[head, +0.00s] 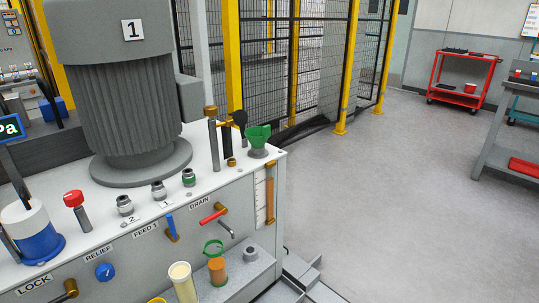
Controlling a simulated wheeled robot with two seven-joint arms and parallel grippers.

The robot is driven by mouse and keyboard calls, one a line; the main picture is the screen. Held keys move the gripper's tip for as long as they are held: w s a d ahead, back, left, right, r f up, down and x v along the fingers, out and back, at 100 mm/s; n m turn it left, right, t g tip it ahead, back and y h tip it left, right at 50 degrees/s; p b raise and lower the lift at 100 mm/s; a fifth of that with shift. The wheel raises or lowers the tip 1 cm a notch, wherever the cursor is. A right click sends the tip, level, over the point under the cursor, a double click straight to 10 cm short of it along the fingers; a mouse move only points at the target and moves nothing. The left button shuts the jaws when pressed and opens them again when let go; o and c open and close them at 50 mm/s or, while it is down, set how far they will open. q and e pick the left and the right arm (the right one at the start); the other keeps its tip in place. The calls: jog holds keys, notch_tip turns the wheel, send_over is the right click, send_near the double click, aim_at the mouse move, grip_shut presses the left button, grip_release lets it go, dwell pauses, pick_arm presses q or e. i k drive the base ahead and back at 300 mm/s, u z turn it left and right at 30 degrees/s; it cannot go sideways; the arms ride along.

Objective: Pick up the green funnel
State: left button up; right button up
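The green funnel (258,135) stands upright, wide mouth up, near the right corner of the white machine top. Its lower end sits on or in a round grey base (258,153); the spout is hidden. Neither of my grippers shows in the head view, and nothing is touching the funnel.
Left of the funnel stand a black-topped part (240,118) and a tall brass-capped post (212,130). A large grey motor (130,110) stands further left. Cups, including an orange one (217,270), stand on a lower ledge. Open floor (400,190) lies to the right.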

aim_at(258, 136)
jog(key=u, duration=0.15)
jog(key=k, duration=0.3)
jog(key=z, duration=1.55)
jog(key=i, duration=1.8)
jog(key=u, duration=1.45)
jog(key=i, duration=0.95)
jog(key=u, duration=0.9)
